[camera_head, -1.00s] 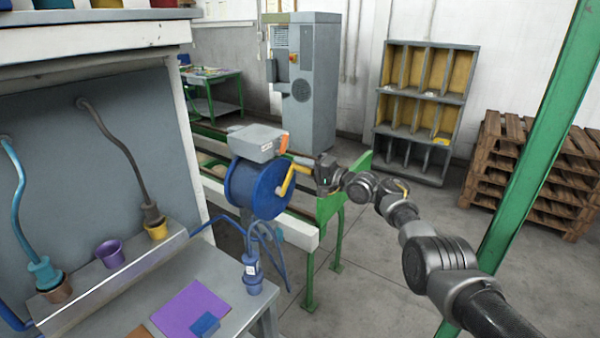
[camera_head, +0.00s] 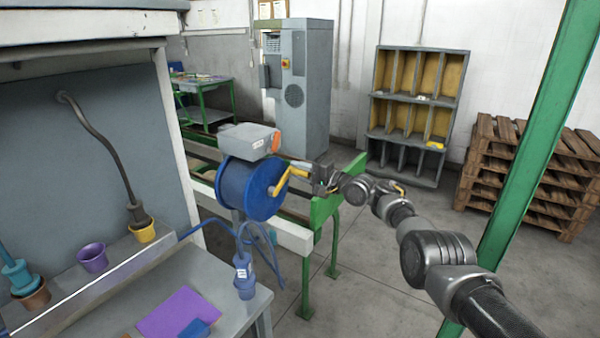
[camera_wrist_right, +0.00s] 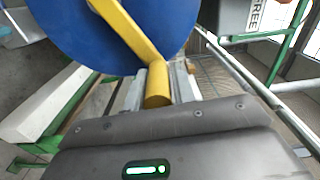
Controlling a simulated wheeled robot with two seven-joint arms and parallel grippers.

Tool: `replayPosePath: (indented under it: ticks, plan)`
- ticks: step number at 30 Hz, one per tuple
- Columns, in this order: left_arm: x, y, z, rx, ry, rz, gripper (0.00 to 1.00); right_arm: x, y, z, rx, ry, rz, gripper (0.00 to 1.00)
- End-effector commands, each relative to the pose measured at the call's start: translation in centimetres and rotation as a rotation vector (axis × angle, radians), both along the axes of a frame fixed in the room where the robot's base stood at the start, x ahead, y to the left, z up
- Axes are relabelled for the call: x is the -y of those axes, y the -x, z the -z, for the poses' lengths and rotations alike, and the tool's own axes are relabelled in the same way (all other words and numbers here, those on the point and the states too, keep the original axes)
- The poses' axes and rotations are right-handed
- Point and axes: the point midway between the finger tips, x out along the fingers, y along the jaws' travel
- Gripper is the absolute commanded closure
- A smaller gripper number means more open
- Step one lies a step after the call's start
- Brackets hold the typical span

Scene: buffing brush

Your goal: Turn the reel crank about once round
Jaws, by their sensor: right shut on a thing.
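The blue reel (camera_head: 252,188) stands at the workbench's right end, under a grey box (camera_head: 248,140) with an orange end. Its yellow crank (camera_head: 286,181) is on the reel's right face, with the arm slanting up and to the right from the hub. My right gripper (camera_head: 312,176) is at the crank's outer end. In the right wrist view the yellow handle (camera_wrist_right: 157,86) sits between the two fingers of this gripper (camera_wrist_right: 160,88), which is shut on it. The blue reel fills the upper left there (camera_wrist_right: 90,30). My left gripper is not in view.
A green-legged rail frame (camera_head: 322,210) runs behind and right of the reel. The bench holds a purple sheet (camera_head: 178,312), a purple cup (camera_head: 93,258) and a yellow cup (camera_head: 145,232). A green post (camera_head: 530,150) stands at right. Floor between is clear.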

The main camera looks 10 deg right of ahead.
Motion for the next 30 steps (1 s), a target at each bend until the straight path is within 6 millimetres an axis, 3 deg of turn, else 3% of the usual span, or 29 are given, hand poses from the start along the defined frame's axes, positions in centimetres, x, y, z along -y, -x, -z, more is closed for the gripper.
replayPosePath:
  ticks: [2, 3, 6, 15, 20, 25, 30]
  plan:
    - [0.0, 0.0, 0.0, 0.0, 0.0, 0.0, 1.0, -0.8, 0.5, 0.6, -0.011, 0.003, -0.019, 1.0]
    - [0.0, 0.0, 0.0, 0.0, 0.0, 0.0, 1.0, -0.8, 0.4, 0.6, -0.01, 0.003, -0.018, 0.69]
    - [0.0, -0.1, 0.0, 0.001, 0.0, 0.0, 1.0, -0.6, 0.4, 0.5, -0.007, 0.002, -0.015, 0.57]
    - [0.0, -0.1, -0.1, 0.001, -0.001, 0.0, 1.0, -0.1, 0.2, 0.1, -0.002, 0.0, -0.007, 0.57]
    - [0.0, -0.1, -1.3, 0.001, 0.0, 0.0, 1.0, 0.4, 0.7, -0.3, -0.001, -0.002, -0.009, 0.57]
    - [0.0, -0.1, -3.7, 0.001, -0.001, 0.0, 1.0, 1.9, 2.0, -0.5, -0.002, 0.0, -0.006, 0.57]
    - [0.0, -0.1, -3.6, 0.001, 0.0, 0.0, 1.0, 4.0, 3.7, 0.0, 0.001, 0.003, -0.006, 0.57]
